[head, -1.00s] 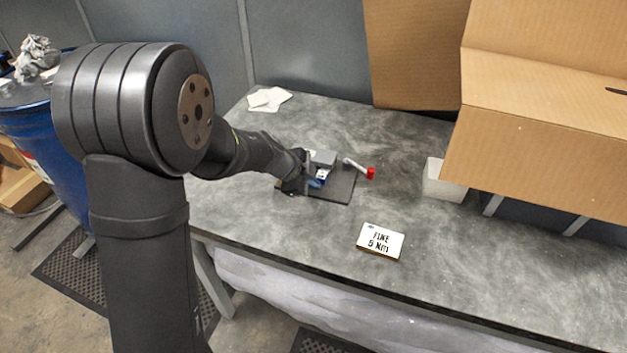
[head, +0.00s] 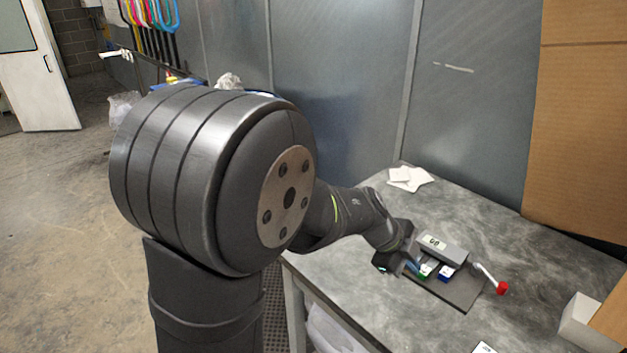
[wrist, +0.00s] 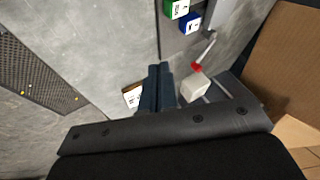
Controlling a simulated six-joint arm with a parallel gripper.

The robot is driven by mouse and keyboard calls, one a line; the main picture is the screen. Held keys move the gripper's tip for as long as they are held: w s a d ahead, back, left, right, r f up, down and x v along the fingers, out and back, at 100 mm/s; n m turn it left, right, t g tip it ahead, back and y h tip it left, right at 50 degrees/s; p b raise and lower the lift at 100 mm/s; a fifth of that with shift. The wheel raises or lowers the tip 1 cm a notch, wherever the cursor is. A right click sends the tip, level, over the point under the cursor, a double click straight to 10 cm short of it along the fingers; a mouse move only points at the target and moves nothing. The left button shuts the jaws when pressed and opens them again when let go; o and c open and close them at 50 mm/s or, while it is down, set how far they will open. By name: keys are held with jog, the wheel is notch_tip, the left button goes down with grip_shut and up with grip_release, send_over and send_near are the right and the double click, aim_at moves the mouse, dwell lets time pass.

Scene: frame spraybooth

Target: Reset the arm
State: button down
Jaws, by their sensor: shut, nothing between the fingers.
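My gripper (head: 412,267) is shut and empty, beside the left side of a dark board (head: 466,292) on the table. In the wrist view its two dark blue fingers (wrist: 160,70) lie together with nothing between them. The board carries a grey block (head: 441,248) with a pale label, a green-and-white block (head: 426,271) and a blue-and-white block (head: 446,273). The green block (wrist: 177,8) and blue block (wrist: 190,22) show at the top of the wrist view, apart from the fingers. A crank with a red knob (head: 502,288) sticks out at the right.
A white bin (head: 577,322) stands at the right, by a large cardboard sheet (head: 580,130). White papers (head: 408,178) lie at the table's back. A white card (head: 484,348) lies near the bottom edge. Grey panels (head: 460,90) stand behind the table. Open floor (head: 60,220) is at the left.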

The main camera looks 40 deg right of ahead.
jog(key=shift+f, duration=0.1)
jog(key=x, duration=0.9)
jog(key=shift+s+d+f, duration=0.15)
jog(key=shift+d+f, duration=0.05)
jog(key=shift+f, duration=0.1)
jog(key=d, duration=0.2)
jog(key=shift+d, duration=1.05)
jog(key=shift+a, duration=0.2)
jog(key=shift+a, duration=0.1)
